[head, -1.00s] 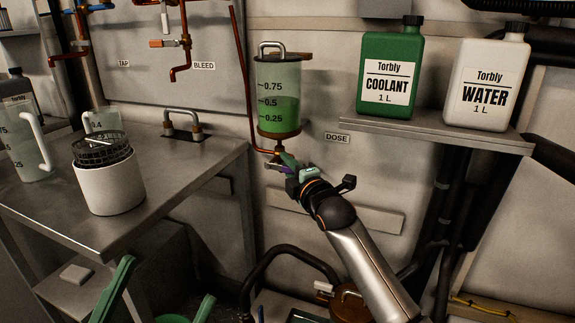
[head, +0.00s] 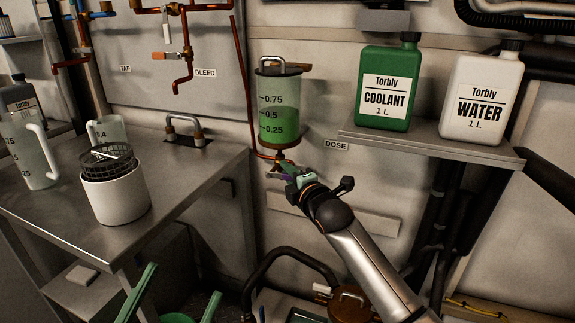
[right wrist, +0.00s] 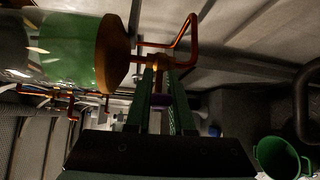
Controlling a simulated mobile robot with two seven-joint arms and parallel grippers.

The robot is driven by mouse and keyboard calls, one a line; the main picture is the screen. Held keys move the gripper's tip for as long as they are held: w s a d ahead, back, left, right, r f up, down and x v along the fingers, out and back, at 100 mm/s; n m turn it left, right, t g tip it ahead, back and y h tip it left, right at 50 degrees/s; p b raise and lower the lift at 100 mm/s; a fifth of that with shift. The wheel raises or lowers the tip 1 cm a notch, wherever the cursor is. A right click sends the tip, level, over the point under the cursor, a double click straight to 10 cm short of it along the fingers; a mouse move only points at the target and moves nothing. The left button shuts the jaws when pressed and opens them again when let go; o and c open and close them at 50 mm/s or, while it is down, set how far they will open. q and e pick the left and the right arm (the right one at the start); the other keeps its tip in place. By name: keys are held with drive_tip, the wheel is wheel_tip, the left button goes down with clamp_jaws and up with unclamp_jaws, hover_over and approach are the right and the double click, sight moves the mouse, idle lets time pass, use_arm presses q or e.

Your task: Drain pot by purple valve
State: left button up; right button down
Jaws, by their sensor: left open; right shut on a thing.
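The pot (head: 279,108) is a clear cylinder on the wall by the DOSE label. Its green liquid stands slightly above the 0.5 mark. The purple valve handle (right wrist: 160,99) shows between the fingers of my right gripper (right wrist: 161,80) in the right wrist view. In the head view, my right gripper (head: 288,171) is at the pipe just below the pot, shut on the handle, which it mostly hides. My left gripper (head: 174,294) is open at the bottom left, its two green fingers apart. A green bucket (right wrist: 280,157) shows low in the right wrist view.
A coolant bottle (head: 388,88) and a water bottle (head: 481,96) stand on a shelf (head: 430,141) at the right. A metal bench (head: 165,168) at the left holds a white basket container (head: 115,193) and jugs. Copper pipes (head: 183,72) run along the wall. A black hose curves below.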

use_arm(q)
wheel_tip(320, 180, down, 22)
drive_tip(key=a+n+g+y+p, duration=0.1)
drive_tip(key=n+g+y+p, duration=0.4)
drive_tip(key=g, duration=0.4)
drive_tip(key=s+f+n+g+y, duration=0.1)
drive_tip(key=s+f+g+y, duration=0.1)
drive_tip(key=s+f+g, duration=0.45)
drive_tip(key=shift+w+a+r+t+p, duration=0.15)
drive_tip(key=shift+r+t+p, duration=0.25)
drive_tip(key=shift+r+p, duration=0.9)
drive_tip(key=shift+w+a+r+t+p, duration=0.15)
drive_tip(key=shift+r+t+p, duration=0.3)
drive_tip(key=shift+p, duration=1.6)
drive_tip(key=shift+w+r+t+p, duration=0.2)
drive_tip(key=shift+r+t+p, duration=0.2)
drive_tip(key=shift+r+p, duration=0.9)
use_arm(e)
drive_tip(key=shift+w+a+r+n+g+h+p, duration=0.1)
drive_tip(key=shift+a+r+n+g+h+p, duration=0.1)
drive_tip(key=shift+r+n+g+h, duration=0.45)
drive_tip(key=shift+w+a+r+n+g+h+p, duration=0.1)
drive_tip(key=shift+r+n+g+h+p, duration=0.15)
drive_tip(key=shift+n+g+h, duration=0.6)
use_arm(q)
drive_tip(key=shift+f, duration=0.4)
